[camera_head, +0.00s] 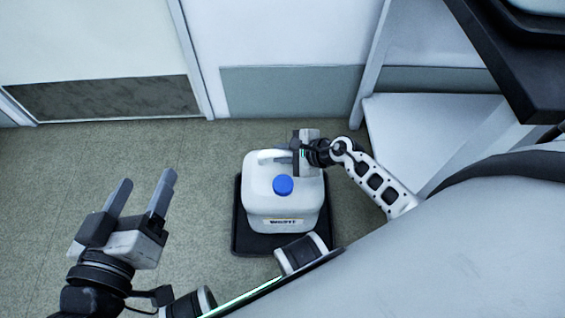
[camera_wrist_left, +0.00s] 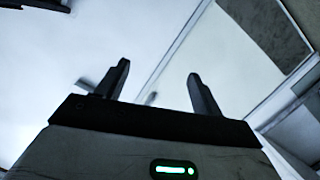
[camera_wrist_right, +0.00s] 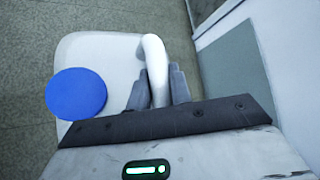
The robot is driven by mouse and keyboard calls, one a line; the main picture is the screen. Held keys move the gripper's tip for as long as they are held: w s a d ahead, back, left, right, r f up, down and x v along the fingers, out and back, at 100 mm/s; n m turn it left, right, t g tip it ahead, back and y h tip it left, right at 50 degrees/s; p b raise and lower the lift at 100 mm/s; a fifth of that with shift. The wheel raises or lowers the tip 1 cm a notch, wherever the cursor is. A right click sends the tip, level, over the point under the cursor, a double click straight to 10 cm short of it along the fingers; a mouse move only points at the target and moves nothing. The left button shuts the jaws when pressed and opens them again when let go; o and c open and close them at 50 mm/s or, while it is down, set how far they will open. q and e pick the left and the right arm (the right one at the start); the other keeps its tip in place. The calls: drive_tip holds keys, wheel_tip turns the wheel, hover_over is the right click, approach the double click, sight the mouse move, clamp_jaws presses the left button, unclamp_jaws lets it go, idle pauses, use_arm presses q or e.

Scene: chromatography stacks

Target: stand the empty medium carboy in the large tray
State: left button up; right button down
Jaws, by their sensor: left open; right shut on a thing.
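The carboy (camera_head: 265,205) is a white jug with a blue cap and a label on its front. In the head view it is upright over the black tray (camera_head: 240,243), within its outline; I cannot tell whether its base touches the tray floor. My right gripper (camera_head: 296,158) is shut on the carboy's handle; the right wrist view shows the fingers (camera_wrist_right: 158,88) on either side of the white handle, beside the blue cap. My left gripper (camera_head: 145,192) is open and empty, off to the left; its spread fingers also show in the left wrist view (camera_wrist_left: 158,85).
The tray lies on the green-grey floor (camera_head: 200,150). White walls with grey lower panels (camera_head: 290,92) stand behind it. A white surface (camera_head: 420,125) is at the right, and a black edge is at the top right. Floor left of the tray is clear.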

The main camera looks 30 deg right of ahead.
wheel_tip(320, 180, down, 3)
drive_tip(key=shift+w+f+b, duration=0.1)
drive_tip(key=shift+f+b, duration=0.05)
drive_tip(key=shift+b, duration=0.95)
drive_tip(key=shift+f, duration=0.15)
use_arm(q)
drive_tip(key=shift+d+r+n+h, duration=0.25)
drive_tip(key=shift+r+n+h, duration=0.15)
drive_tip(key=shift+r, duration=0.05)
use_arm(e)
drive_tip(key=c, duration=1.3)
unclamp_jaws()
